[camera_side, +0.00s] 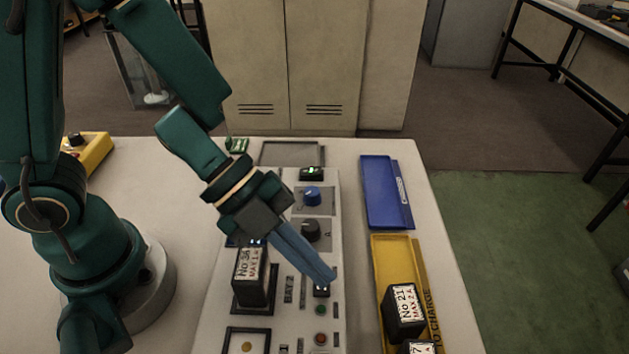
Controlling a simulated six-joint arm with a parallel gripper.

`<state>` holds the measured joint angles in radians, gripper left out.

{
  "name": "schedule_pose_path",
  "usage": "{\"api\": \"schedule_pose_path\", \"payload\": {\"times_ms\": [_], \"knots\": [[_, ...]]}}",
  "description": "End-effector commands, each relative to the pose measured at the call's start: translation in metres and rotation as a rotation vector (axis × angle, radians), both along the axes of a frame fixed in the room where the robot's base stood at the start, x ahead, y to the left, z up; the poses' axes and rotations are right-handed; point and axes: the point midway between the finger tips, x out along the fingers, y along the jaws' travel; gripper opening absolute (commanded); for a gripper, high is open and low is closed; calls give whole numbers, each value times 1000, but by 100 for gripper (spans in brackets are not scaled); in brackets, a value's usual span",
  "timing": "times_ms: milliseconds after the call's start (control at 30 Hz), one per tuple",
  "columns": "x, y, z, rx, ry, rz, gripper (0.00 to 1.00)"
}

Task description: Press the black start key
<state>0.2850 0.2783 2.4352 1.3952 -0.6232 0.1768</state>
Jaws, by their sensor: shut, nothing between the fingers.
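My gripper (327,277) is shut and empty, its blue-grey fingers slanting down to the right over the grey control panel (285,309). Just below the fingertips in the picture is a small black key (321,292) on the panel, partly covered by them. I cannot tell whether the fingertips touch it.
A black block marked No 34 (250,275) stands in a panel bay left of my fingers. Blue knob (312,196) and black knob (310,231) lie behind. A blue tray (384,195) and a yellow tray (391,249) with black blocks (404,313) are to the right.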

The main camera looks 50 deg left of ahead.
Motion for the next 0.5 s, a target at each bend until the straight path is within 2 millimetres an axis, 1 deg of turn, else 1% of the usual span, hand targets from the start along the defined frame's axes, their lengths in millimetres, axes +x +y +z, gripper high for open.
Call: {"api": "schedule_pose_path", "payload": {"times_ms": [100,500], "knots": [[1,0,5,1,-4,-1,0],[0,0,8,0,-3,0,0]]}}
